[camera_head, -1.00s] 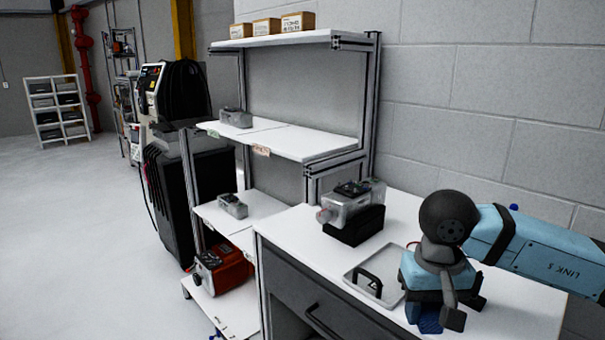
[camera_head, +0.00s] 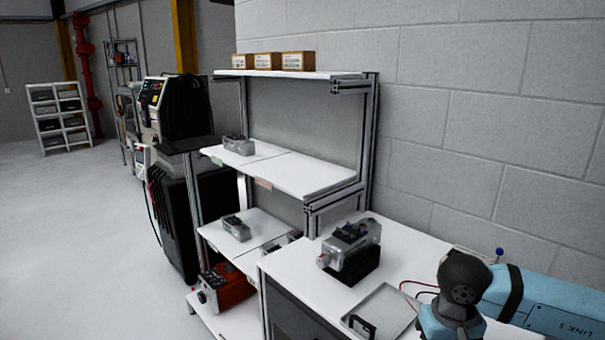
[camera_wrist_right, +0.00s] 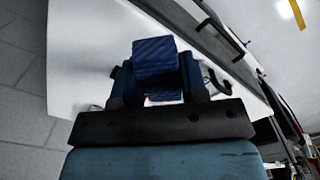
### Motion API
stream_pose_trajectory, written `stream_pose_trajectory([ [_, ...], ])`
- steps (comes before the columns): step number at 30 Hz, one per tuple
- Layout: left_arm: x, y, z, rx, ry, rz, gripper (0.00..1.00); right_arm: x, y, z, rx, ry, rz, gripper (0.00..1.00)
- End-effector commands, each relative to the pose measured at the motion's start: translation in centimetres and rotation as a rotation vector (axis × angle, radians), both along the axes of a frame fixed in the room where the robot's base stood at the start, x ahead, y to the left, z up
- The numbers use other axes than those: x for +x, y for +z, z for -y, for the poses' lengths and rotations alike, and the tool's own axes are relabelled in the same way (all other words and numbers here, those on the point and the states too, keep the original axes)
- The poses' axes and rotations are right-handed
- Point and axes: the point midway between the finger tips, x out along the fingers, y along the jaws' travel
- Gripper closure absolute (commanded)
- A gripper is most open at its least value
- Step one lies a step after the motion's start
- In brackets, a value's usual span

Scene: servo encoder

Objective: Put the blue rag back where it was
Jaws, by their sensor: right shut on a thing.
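The blue rag (camera_wrist_right: 155,58) shows in the right wrist view as a small, ribbed, folded block. My right gripper (camera_wrist_right: 158,84) is shut on it, with a dark finger on each side. The rag is over or near the white tabletop (camera_wrist_right: 90,60); I cannot tell its exact height. In the head view my right arm is at the lower right, and its gripper and the rag are below the picture's edge. My left gripper is not in view.
On the white bench (camera_head: 300,245) are a metal device on a black stand (camera_head: 350,265) and a shallow tray (camera_head: 388,303) holding a black-handled part (camera_head: 360,327). A shelf rack (camera_head: 315,178) stands behind. A blue-headed pin (camera_head: 500,253) and red and black wires lie near my arm.

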Motion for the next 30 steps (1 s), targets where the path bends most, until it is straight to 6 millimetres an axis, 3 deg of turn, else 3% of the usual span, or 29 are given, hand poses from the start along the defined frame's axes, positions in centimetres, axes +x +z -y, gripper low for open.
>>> stream_pose_trajectory([
  [1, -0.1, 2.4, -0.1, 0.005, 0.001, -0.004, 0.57, -0.2, 2.3, 0.0, 0.001, 0.000, -0.004, 0.83],
  [3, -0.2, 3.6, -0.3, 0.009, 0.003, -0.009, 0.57, -0.4, 3.4, 0.0, 0.000, 0.000, -0.003, 0.83],
  [12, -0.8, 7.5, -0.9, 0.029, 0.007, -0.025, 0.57, -1.3, 6.8, 0.0, -0.001, 0.000, -0.002, 0.83],
  [20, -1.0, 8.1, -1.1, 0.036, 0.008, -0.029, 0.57, -1.6, 7.3, 0.1, -0.002, -0.001, -0.001, 0.83],
  [30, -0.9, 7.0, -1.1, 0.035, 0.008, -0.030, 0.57, -0.5, 6.8, 0.8, -0.008, -0.060, 0.005, 0.83],
])
